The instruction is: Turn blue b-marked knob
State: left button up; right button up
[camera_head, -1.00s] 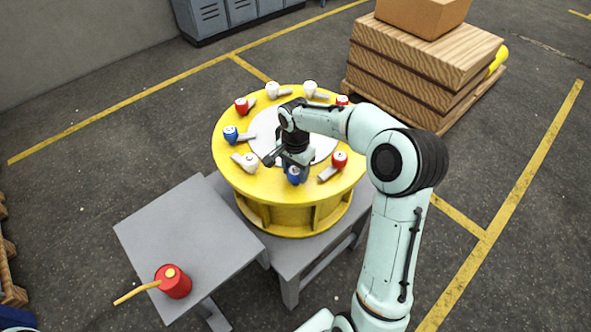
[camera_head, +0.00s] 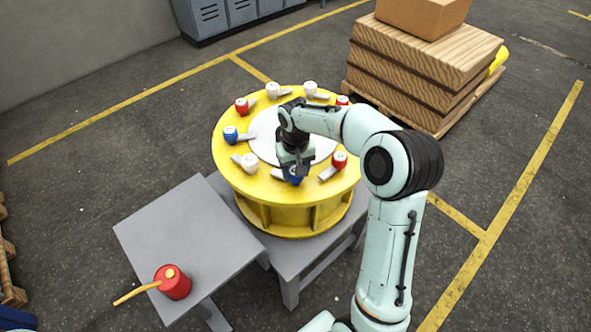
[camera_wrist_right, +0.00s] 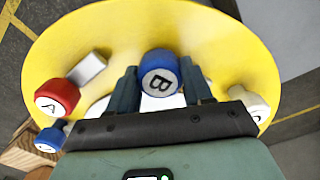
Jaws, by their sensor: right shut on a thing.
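The blue b-marked knob (camera_head: 297,179) sits on the near rim of the round yellow drum (camera_head: 258,185), mostly hidden under my right gripper (camera_head: 294,172) in the head view. In the right wrist view the knob (camera_wrist_right: 158,72) shows a white top with a black B, and it stands between the two dark fingers of my right gripper (camera_wrist_right: 160,85). The gripper is shut on it from both sides. A grey lever (camera_head: 278,174) shows just left of the knob in the head view. My left gripper is not in view.
A red knob (camera_head: 340,159) and a white knob (camera_head: 249,162) flank it closely, each with a grey lever. Another blue knob (camera_head: 231,134) is farther left.

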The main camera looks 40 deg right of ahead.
jog(key=n, duration=0.4)
jog(key=shift+n, duration=0.3)
dwell(0.5)
jog(key=o, duration=1)
jog(key=shift+r, duration=0.15)
notch_tip(320, 180, up, 13)
jog(key=shift+r+p, duration=0.1)
jog(key=shift+p, duration=0.2)
